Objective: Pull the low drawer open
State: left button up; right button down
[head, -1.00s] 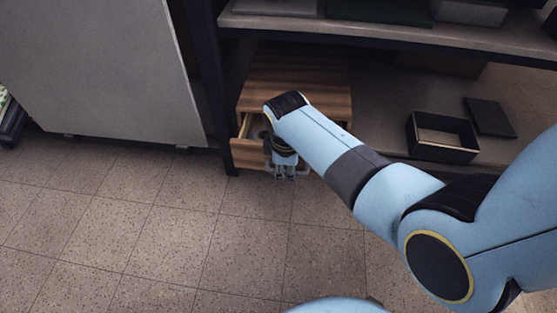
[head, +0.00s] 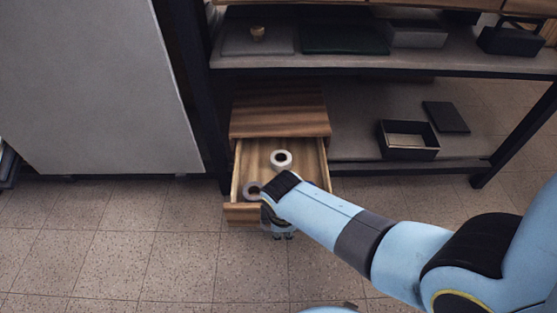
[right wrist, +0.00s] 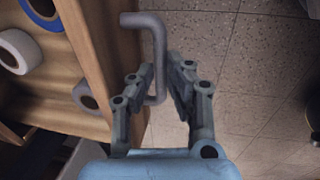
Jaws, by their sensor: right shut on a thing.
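The low drawer (head: 250,158) of the wooden cabinet (head: 280,110) is pulled well out, its inside open to view. A white roll (head: 281,160) and a grey roll (head: 252,189) lie in it. The right wrist view also shows the drawer front (right wrist: 92,60) and its grey bar handle (right wrist: 158,50). My right gripper (right wrist: 160,75) is shut on the handle, with a finger on each side of the bar. In the head view the right gripper (head: 278,230) is at the drawer front, partly hidden by its own wrist. My left gripper is not in view.
A black open box (head: 408,153) and a dark flat lid (head: 446,117) lie on the low shelf to the right. A grey panel (head: 95,90) stands at left. Dark posts frame the shelf (head: 300,62). The tiled floor before the drawer is clear.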

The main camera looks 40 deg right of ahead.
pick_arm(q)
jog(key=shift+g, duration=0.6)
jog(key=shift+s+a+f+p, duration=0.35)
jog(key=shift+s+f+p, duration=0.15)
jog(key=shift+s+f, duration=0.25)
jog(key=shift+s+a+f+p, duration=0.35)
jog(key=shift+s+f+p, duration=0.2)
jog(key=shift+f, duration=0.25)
pick_arm(e)
jog(key=s+a, duration=0.3)
jog(key=s, duration=0.2)
jog(key=shift+s+a, duration=0.15)
jog(key=shift+a, duration=0.1)
jog(key=c, duration=1.6)
grip_release()
